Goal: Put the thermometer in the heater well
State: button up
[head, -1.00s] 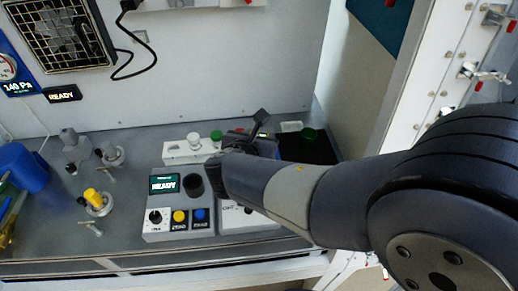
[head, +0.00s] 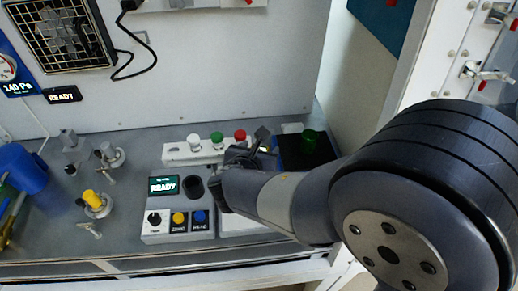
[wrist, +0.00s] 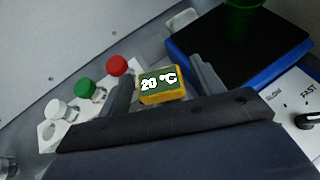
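The thermometer is a small yellow block with a green display reading 20 °C (wrist: 162,86). In the wrist view it sits between the two fingers of my gripper (wrist: 163,76), which appear closed on its sides. In the head view my gripper (head: 258,148) is behind the vial rack's right end, and its own parts mostly hide the thermometer. A grey unit with a READY screen (head: 164,185) stands left of my gripper. It has a dark round well (head: 193,187) on top, the likely heater well, and the gripper is right of it.
A white rack (head: 178,156) holds vials with white, green and red (wrist: 117,65) caps. A dark plate with blue edges (wrist: 212,58) carries a green vessel (head: 309,141). A SLOW/FAST knob (wrist: 308,121) is nearby. Clamps and a blue cup (head: 22,168) stand left.

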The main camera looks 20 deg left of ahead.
jog(key=shift+r+p, duration=0.3)
jog(key=v, duration=1.2)
jog(key=shift+f, duration=0.2)
jog(key=shift+d, duration=0.1)
jog(key=shift+c, duration=0.2)
